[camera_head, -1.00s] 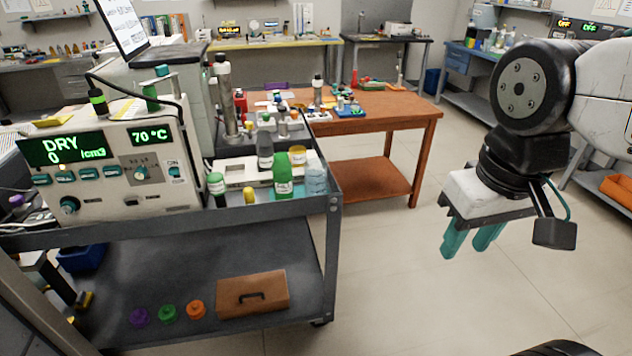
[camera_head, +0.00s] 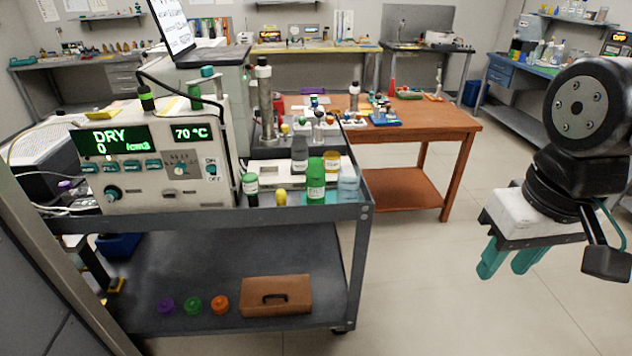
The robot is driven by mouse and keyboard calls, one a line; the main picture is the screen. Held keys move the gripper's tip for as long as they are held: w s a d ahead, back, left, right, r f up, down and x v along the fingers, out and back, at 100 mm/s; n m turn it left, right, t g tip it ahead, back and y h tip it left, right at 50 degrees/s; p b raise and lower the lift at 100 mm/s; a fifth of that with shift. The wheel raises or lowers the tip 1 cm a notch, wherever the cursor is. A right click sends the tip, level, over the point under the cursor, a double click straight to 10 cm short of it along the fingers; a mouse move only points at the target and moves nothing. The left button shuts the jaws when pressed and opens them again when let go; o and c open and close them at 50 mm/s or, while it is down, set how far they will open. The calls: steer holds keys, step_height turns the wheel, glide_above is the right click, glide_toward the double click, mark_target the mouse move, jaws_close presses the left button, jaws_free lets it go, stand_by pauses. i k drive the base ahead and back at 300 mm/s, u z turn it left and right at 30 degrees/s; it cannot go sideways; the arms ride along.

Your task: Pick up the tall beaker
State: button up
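A clear, bluish beaker-like vessel (camera_head: 348,188) stands at the right front corner of the cart's top, beside a green bottle. I cannot tell for sure that it is the tall beaker; some glassware also stands on the far right bench (camera_head: 547,52), too small to tell apart. My gripper (camera_head: 508,260) hangs at the right, over open floor, with its two teal fingers pointing down. The fingers are apart with nothing between them. It is well to the right of the cart and touches nothing.
The grey cart (camera_head: 362,215) carries a particle classifier (camera_head: 150,160), a green bottle (camera_head: 316,183) and other bottles. Its lower shelf holds a brown case (camera_head: 275,296) and coloured caps. A wooden table (camera_head: 440,126) stands behind. The floor (camera_head: 430,290) right of the cart is clear.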

mark_target(348, 186)
steer(key=z, duration=0.55)
steer(key=k, duration=1.25)
steer(key=u, duration=0.1)
steer(key=i, duration=0.6)
steer(key=u, duration=0.4)
steer(key=i, duration=1)
steer(key=z, duration=0.5)
